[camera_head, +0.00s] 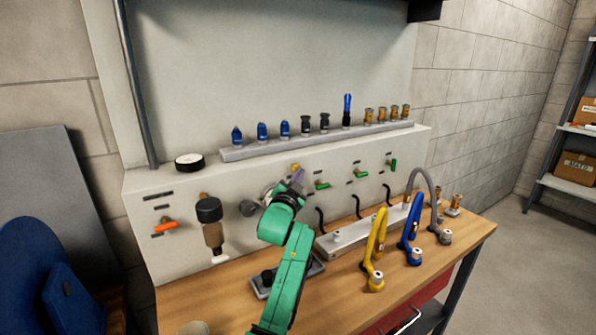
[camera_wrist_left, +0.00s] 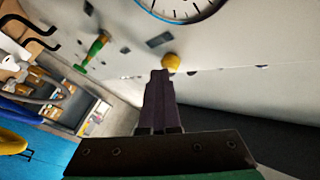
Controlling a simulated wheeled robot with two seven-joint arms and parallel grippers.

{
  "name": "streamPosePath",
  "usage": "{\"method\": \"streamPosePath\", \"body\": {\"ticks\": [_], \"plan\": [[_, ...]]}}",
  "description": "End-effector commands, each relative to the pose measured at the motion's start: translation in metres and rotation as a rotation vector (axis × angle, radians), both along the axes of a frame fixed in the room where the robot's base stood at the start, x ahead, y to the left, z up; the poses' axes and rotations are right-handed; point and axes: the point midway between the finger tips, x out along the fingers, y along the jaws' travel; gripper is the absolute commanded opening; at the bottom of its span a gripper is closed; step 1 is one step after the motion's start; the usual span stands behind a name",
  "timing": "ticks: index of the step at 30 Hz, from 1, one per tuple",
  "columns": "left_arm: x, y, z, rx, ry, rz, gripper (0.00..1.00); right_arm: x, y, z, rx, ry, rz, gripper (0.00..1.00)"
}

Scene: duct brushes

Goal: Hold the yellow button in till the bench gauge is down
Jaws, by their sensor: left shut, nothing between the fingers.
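The yellow button (camera_head: 295,166) is a small round knob on the pale front panel of the bench. It also shows in the wrist view (camera_wrist_left: 172,63), just beyond my fingertips. My left gripper (camera_head: 298,176) is shut and empty, with its dark fingers (camera_wrist_left: 160,76) pointing at the panel close by the button. I cannot tell whether they touch it. Part of a round white gauge with a blue rim (camera_wrist_left: 184,18) shows at the top edge of the wrist view. Most of its face is cut off, and I cannot read its needle. My right gripper is not in view.
Green levers (camera_head: 321,185) sit right of the button, and an orange lever (camera_head: 166,226) is far left. A dark-capped cylinder (camera_head: 210,212) stands out from the panel. Yellow (camera_head: 375,250) and blue (camera_head: 410,236) hoses rise from the wooden benchtop (camera_head: 335,298). A rail (camera_head: 320,143) holds several fittings above.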

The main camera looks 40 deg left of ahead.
Motion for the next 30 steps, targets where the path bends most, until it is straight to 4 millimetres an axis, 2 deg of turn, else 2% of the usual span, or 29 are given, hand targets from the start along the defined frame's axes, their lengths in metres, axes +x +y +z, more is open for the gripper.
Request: {"method": "streamPosePath", "body": {"ticks": [20, 30], "plan": [[0.0, 0.0, 0.0, 0.0, 0.001, 0.001, 0.0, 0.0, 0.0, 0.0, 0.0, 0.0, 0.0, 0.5], [-0.005, -0.016, -0.001, 0.0, 0.001, 0.001, 0.0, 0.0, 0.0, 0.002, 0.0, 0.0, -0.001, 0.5]]}}
